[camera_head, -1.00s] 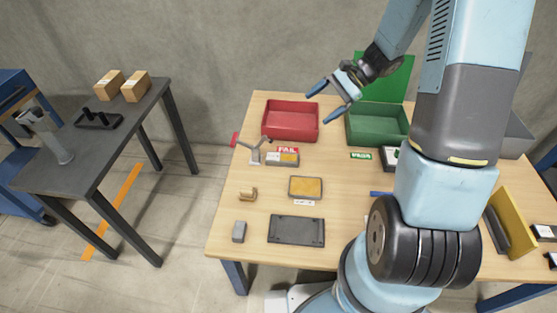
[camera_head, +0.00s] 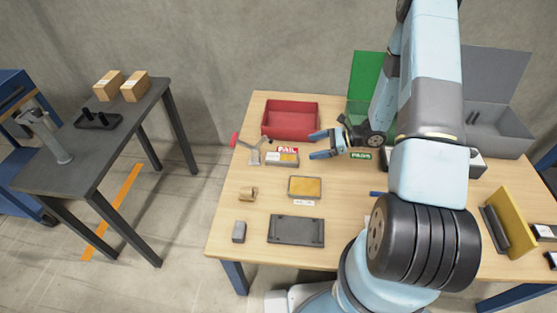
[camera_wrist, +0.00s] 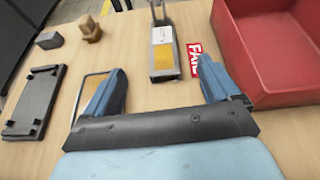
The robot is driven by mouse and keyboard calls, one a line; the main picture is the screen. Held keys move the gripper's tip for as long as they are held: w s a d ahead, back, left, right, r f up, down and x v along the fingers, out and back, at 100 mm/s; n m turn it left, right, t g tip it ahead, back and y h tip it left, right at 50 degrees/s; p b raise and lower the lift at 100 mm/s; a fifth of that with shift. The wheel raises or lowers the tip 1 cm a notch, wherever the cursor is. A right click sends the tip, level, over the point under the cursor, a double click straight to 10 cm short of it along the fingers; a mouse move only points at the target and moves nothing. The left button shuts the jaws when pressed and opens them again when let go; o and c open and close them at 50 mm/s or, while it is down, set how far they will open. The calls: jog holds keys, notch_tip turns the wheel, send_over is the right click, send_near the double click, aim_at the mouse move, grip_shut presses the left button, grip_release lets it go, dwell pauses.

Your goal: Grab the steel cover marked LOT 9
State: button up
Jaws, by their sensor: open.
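No LOT 9 marking is legible, so I cannot tell which part is the steel cover. One grey-edged piece with a yellow top (camera_head: 282,159) lies by the red FAIL label; it also shows in the wrist view (camera_wrist: 166,60), with a whitish patch. A second yellow-topped piece (camera_head: 305,187) lies nearer the table's front with a small white label in front; the left finger partly hides it in the wrist view (camera_wrist: 93,87). My gripper (camera_head: 318,145) is open and empty above the table. In the wrist view its fingers (camera_wrist: 162,80) flank the view of the first piece.
A red bin (camera_head: 291,107) stands behind the labels. A metal clamp-like tool with a red handle (camera_head: 256,152) is beside the first piece. A dark plate (camera_head: 296,230), grey block (camera_head: 239,231) and brass piece (camera_head: 248,194) lie nearer the front. My arm hides much of the green bin.

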jog(key=shift+f+m, duration=0.3)
jog(key=shift+f, duration=0.45)
jog(key=shift+a+f, duration=0.2)
jog(key=shift+a, duration=0.05)
send_near(280, 156)
jog(key=x, duration=0.3)
jog(key=shift+s+a, duration=0.2)
jog(key=shift+a, duration=0.2)
jog(key=shift+x, duration=2.7)
jog(key=shift+w+d+f, duration=0.1)
jog(key=shift+w+d, duration=0.05)
jog(key=shift+c, duration=0.3)
jog(key=c, duration=1.2)
jog(key=shift+c, duration=0.2)
